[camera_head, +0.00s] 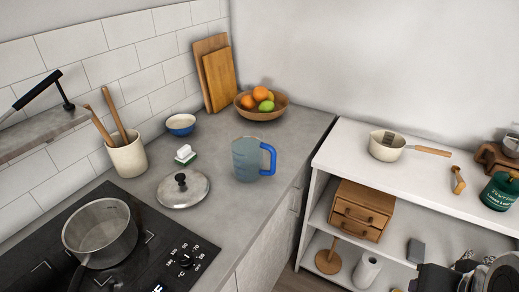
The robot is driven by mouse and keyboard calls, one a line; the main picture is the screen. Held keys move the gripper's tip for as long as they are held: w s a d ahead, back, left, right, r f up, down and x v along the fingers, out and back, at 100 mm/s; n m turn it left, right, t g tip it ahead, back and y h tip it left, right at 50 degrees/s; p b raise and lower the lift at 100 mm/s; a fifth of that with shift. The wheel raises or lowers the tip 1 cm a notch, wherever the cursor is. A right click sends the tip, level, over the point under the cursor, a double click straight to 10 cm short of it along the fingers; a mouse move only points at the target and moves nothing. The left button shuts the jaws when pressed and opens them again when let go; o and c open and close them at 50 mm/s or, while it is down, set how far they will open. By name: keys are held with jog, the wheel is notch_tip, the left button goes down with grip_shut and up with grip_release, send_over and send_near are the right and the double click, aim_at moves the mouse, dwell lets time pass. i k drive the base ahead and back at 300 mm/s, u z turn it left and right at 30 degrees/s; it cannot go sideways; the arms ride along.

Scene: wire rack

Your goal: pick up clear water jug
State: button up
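The clear water jug (246,160) stands upright on the grey counter, right of the middle of its width. It looks bluish and see-through, with a blue handle (268,158) on its right side. Nothing touches it, and the counter around it is bare. Dark and grey parts of my arm (470,275) show at the lower right corner, well apart from the jug. I cannot make out gripper fingers there or whether they are open or shut.
A pot lid (183,190) and a sponge (185,154) lie left of the jug. A fruit bowl (277,106) stands behind it. A pot (100,233) is on the black cooktop (150,262).

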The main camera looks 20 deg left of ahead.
aim_at(248, 144)
jog(key=i, duration=0.8)
jog(key=u, duration=4.2)
